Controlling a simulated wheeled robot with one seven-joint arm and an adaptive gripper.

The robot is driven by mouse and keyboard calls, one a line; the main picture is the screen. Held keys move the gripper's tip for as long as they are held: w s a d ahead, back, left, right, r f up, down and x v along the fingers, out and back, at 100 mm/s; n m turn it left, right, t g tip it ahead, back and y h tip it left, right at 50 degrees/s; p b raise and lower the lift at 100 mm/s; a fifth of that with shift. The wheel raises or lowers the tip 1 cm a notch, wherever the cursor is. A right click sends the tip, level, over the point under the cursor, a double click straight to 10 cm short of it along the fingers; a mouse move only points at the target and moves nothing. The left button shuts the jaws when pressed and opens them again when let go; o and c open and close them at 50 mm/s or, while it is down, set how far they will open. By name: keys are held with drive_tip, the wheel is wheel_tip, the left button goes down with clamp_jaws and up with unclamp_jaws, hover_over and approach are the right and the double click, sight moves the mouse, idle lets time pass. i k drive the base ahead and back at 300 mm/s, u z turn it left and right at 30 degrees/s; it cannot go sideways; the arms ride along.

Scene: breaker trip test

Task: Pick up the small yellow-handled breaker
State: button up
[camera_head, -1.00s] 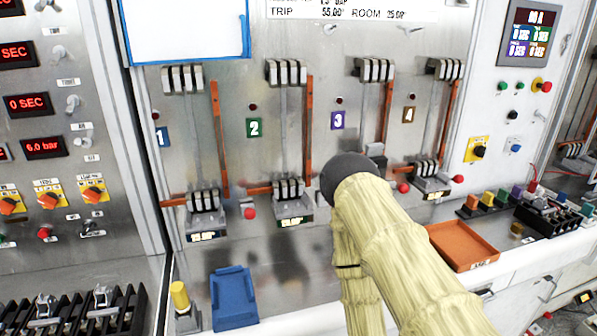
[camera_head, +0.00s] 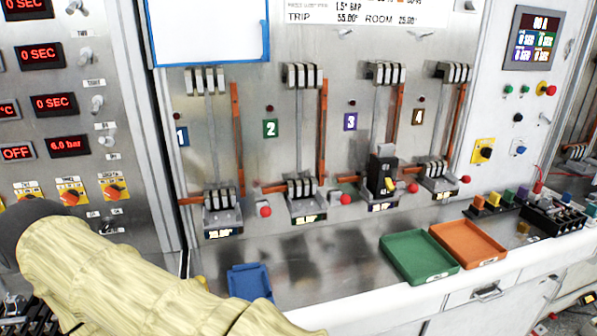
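A small black breaker (camera_head: 381,172) with a yellow handle (camera_head: 391,185) stands upright at station 3 of the panel, in front of the metal contacts. My arm, in a pale yellow sleeve, crosses the lower left and ends in a dark rounded part. My gripper's fingers do not show, so I cannot see whether it is open or holds anything. My visible arm is well to the left of the breaker and apart from it.
A green tray (camera_head: 418,281) and an orange tray (camera_head: 497,262) stand on the ledge at right. A blue tray (camera_head: 249,282) is partly behind my arm. Red knobs (camera_head: 345,199) stick out beside the stations. Ledge space between the blue and green trays is clear.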

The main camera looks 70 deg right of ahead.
sight(376, 177)
drive_tip(key=u, duration=0.5)
drive_tip(key=k, duration=1.6)
drive_tip(key=z, duration=1.65)
